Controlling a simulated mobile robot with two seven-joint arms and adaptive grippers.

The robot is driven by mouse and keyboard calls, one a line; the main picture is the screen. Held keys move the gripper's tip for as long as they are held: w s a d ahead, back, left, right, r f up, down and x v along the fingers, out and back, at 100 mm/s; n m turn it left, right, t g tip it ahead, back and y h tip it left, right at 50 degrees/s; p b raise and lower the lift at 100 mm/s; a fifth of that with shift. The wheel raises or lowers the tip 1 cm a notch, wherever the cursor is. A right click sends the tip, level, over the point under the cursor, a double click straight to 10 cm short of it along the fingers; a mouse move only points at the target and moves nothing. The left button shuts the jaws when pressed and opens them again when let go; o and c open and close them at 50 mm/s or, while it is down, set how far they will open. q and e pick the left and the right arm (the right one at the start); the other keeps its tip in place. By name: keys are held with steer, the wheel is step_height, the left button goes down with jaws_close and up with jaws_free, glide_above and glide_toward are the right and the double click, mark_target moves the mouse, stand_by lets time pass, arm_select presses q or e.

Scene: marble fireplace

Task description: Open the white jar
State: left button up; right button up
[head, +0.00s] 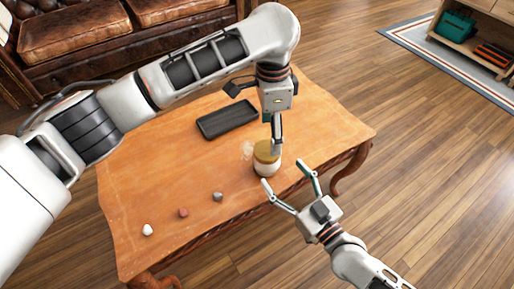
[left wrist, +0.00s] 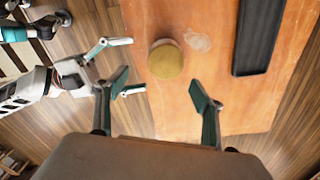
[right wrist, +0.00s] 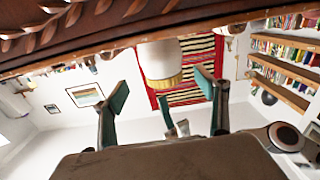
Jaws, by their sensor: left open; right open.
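The white jar (head: 267,169) stands upright near the table's right-hand edge, with its tan-gold lid (head: 265,150) on. The lid also shows from above in the left wrist view (left wrist: 165,61), ahead of the fingers. My left gripper (head: 276,148) is open above the jar, partly covering the lid in the head view; contact cannot be told. My right gripper (head: 284,173) is open beside the jar, its fingers pointing toward it. In the right wrist view, which is upside down, the jar (right wrist: 160,58) appears between the spread fingers, and neither finger clearly touches it.
The orange-brown wooden table (head: 150,185) carries a black tray (head: 227,119) behind the jar. Small white (head: 147,230), reddish (head: 183,212) and grey (head: 217,196) lumps lie along the front edge. A pale patch (head: 247,150) is beside the jar. The table's left part is clear.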

mark_target(267, 157)
arm_select(q)
steer(key=shift+w+a+f, duration=0.1)
steer(key=shift+w+a, duration=0.15)
steer(key=shift+w, duration=0.1)
arm_select(e)
steer(key=shift+w+a+f, duration=0.1)
steer(key=shift+a+f, duration=0.15)
steer(key=shift+f, duration=0.15)
arm_select(q)
steer(key=shift+w+a, duration=0.1)
steer(key=shift+w, duration=0.05)
arm_select(e)
steer(key=shift+w+a+r, duration=0.1)
steer(key=shift+w+a, duration=0.1)
arm_select(q)
steer(key=shift+r, duration=0.2)
arm_select(e)
steer(key=shift+x, duration=3.65)
